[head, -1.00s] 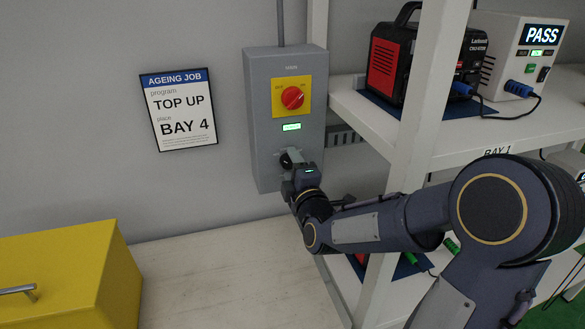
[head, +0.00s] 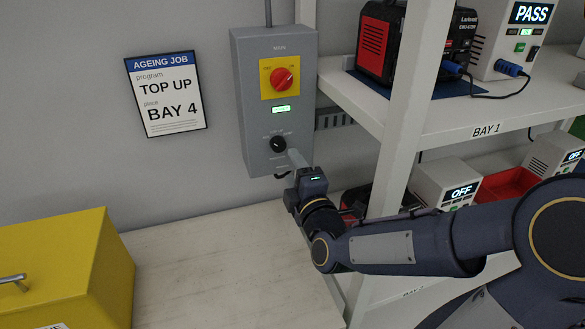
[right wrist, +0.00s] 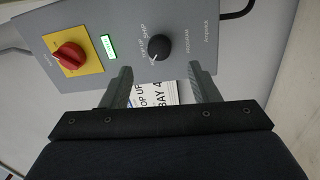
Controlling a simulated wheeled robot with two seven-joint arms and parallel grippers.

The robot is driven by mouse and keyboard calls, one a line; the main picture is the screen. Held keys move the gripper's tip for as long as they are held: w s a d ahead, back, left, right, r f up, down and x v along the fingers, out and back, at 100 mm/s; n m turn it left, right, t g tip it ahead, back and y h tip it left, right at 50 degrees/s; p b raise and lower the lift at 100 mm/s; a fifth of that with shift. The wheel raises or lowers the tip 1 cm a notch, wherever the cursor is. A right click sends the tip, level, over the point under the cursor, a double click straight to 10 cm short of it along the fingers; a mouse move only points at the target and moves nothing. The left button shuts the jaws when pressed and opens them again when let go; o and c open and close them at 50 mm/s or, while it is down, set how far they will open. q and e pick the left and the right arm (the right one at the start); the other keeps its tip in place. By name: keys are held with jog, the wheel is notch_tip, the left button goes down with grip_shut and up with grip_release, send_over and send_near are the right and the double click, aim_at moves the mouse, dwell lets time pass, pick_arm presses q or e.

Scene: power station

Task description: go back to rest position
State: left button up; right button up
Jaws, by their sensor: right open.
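My right gripper (head: 289,168) is open and empty, just below and in front of the grey control box (head: 244,110) on the wall. In the right wrist view the two fingers of the gripper (right wrist: 164,88) stand apart, with the black program knob (right wrist: 159,47) beyond them and clear of them. The knob also shows in the head view (head: 278,144). Above it on the box are a lit green display (head: 281,108) and a red rotary switch (head: 283,79) on a yellow plate. My left gripper is not in view.
A white shelf rack (head: 404,130) stands right of the box, close to my right arm, holding a red-black charger (head: 375,48) and white testers. A yellow box (head: 60,265) sits at left on the pale bench (head: 230,262). A job sign (head: 166,95) hangs on the wall.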

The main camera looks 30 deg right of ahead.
dwell(0.3)
jog(key=s+a+f+m+g+y+p, duration=0.1)
jog(key=s+a+f+m+g+y, duration=0.1)
jog(key=s, duration=0.5)
jog(key=s+a+f+m+g+y+p, duration=0.1)
jog(key=s+a+f+m+g+y, duration=0.1)
jog(key=s+a+m+g, duration=0.3)
jog(key=s+a+f+m+g+y+p, duration=0.1)
jog(key=s+a+f+m+g+y, duration=0.2)
jog(key=s+m, duration=0.6)
jog(key=g+y, duration=0.1)
jog(key=g, duration=0.1)
jog(key=shift+s+a+g, duration=0.15)
jog(key=shift+s+g, duration=0.05)
jog(key=shift+g, duration=0.2)
